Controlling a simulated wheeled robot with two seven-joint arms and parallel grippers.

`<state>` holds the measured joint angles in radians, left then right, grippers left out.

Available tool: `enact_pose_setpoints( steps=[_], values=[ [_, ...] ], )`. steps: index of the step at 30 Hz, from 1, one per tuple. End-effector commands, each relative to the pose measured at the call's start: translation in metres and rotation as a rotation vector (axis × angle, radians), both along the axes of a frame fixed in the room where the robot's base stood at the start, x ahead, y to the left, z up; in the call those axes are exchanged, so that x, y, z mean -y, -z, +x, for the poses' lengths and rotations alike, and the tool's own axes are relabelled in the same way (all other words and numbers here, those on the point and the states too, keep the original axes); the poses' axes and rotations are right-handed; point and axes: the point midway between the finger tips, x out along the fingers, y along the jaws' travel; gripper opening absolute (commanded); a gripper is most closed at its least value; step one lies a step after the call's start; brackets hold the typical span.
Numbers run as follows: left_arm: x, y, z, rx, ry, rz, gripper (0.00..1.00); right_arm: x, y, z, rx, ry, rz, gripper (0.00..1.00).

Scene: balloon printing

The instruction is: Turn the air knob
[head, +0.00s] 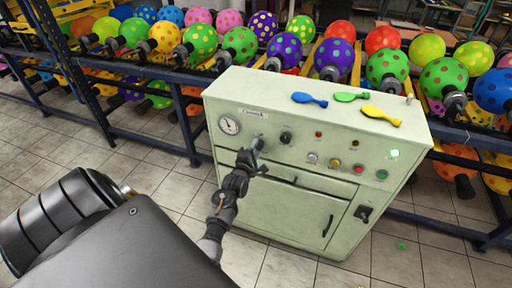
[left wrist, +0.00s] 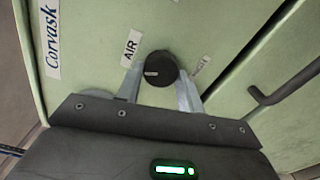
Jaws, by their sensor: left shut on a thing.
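The air knob (left wrist: 160,68) is a round black knob with a pale pointer line, on the pale green machine front. An "AIR" label (left wrist: 131,48) sits at its upper left in the left wrist view. My left gripper (head: 254,150) is at the left part of the panel, its two fingers on either side of the knob, shut on it. In the head view the gripper mostly hides this knob. The machine (head: 330,108) stands upright in the middle. My right gripper is not in view.
A second black knob (head: 286,137) is just right of my gripper. A gauge (head: 229,125) is at the left, and several buttons are at the right. Blue, green and yellow balloons lie on the machine top. Racks of dotted balloons stand behind. A bar handle (left wrist: 285,88) lies right of the knob.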

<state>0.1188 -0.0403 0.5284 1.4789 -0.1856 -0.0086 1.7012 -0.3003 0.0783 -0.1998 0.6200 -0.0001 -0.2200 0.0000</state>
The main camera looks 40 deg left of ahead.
Motion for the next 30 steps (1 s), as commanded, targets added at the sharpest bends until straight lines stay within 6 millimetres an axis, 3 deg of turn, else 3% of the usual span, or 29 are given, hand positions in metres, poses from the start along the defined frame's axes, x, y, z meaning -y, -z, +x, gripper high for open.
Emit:
enact_pose_setpoints(
  steps=[12,30],
  values=[
    [0.0006,-0.0007,0.0007,0.069,0.001,-0.192,0.15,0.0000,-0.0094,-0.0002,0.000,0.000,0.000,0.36],
    [0.0005,-0.0001,0.0008,0.080,0.001,-0.224,0.15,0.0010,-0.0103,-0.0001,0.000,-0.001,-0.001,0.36]
  ],
)
